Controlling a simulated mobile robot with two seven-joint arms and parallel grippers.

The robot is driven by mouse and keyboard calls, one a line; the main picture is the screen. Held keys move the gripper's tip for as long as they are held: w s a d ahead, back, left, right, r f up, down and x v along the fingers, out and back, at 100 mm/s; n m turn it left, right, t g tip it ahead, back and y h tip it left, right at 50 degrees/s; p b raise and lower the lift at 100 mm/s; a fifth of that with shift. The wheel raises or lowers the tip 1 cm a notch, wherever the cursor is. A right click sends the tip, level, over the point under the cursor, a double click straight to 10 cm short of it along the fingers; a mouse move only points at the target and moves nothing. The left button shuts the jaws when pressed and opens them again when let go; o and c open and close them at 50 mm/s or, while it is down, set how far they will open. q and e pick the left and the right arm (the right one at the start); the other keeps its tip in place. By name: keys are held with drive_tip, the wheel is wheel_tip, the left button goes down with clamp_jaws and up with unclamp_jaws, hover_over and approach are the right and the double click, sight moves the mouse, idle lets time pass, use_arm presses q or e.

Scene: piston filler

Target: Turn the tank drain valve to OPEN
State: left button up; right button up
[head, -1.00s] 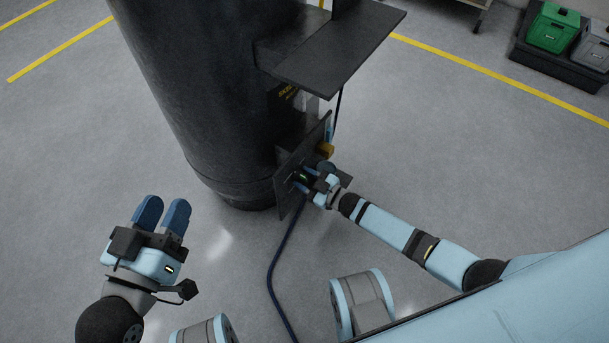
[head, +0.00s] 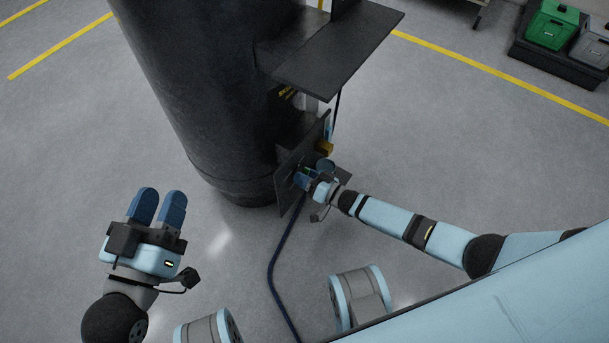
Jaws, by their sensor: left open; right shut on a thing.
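The dark tank (head: 195,90) stands at the upper middle of the head view. A dark upright panel (head: 287,186) is fixed low on its right side. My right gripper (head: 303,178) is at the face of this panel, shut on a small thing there. The gripper's fingers hide most of that thing, so its shape and its turn position cannot be made out; it lies where a valve handle would sit. My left gripper (head: 158,208) is open and empty, over bare floor left of the tank's foot.
A dark shelf (head: 340,50) juts out from the tank above my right gripper. A dark blue hose (head: 276,270) runs down from the panel over the floor. A small yellow part (head: 326,148) is at the panel's edge. A green box (head: 551,27) stands far right. The floor at left is clear.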

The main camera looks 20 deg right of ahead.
use_arm(q)
drive_tip(key=shift+f, duration=0.1)
use_arm(e)
drive_tip(key=shift+m, duration=1.1)
drive_tip(key=o, duration=0.9)
use_arm(q)
drive_tip(key=shift+a+r+y+p, duration=0.45)
drive_tip(key=shift+r+p, duration=0.3)
drive_tip(key=shift+p, duration=0.95)
use_arm(e)
drive_tip(key=v, duration=1.4)
